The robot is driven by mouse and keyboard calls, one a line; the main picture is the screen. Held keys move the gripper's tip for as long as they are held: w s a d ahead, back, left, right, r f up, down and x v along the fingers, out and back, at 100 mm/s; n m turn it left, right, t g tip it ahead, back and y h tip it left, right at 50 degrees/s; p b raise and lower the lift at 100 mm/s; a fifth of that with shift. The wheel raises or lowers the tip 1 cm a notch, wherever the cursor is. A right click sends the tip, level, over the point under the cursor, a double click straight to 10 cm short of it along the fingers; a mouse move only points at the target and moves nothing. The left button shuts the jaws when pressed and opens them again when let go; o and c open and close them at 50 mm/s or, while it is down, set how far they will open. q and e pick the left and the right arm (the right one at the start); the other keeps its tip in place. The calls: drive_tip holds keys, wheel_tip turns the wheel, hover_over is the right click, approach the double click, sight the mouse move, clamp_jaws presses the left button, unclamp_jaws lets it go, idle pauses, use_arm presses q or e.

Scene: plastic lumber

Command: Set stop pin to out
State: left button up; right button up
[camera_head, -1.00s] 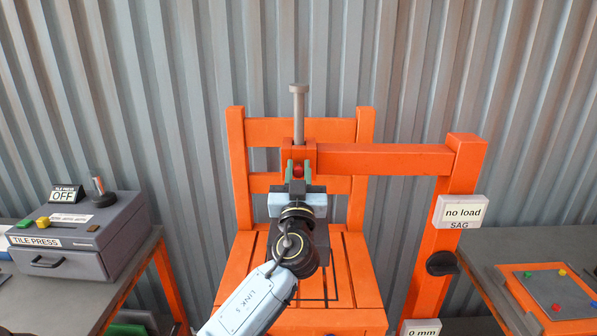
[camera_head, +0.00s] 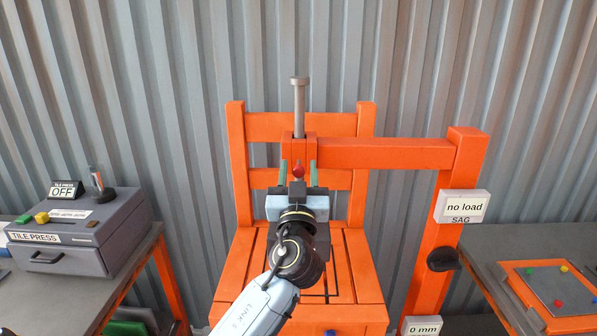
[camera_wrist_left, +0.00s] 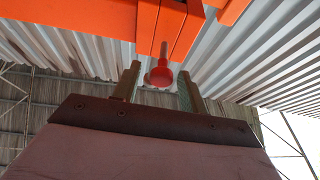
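The stop pin shows as a red knob (camera_head: 298,171) at the front of the orange block (camera_head: 325,150) that carries the upright grey rod (camera_head: 299,108). In the left wrist view the red knob (camera_wrist_left: 161,75) stands off the orange block, with a thin shaft visible between them. My left gripper (camera_head: 298,175) is in front of the block. Its fingers are open, one on each side of the knob, with gaps on both sides in the left wrist view (camera_wrist_left: 159,85). My right gripper is not in view.
An orange slatted chair (camera_head: 236,268) stands under my left arm. An orange post (camera_head: 433,230) holds the "no load" sign (camera_head: 464,206) and a black knob (camera_head: 442,260). A grey tile press (camera_head: 75,250) is on the left table, and an orange tray (camera_head: 515,293) is on the right table.

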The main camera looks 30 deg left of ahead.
use_arm(q)
drive_tip(key=shift+s+d+f, duration=0.1)
drive_tip(key=shift+s+f, duration=0.05)
drive_tip(key=shift+f, duration=0.05)
drive_tip(key=b+v, duration=0.5)
drive_tip(key=v, duration=0.7)
drive_tip(key=shift+s+d+b, duration=0.25)
drive_tip(key=shift+s+b, duration=0.1)
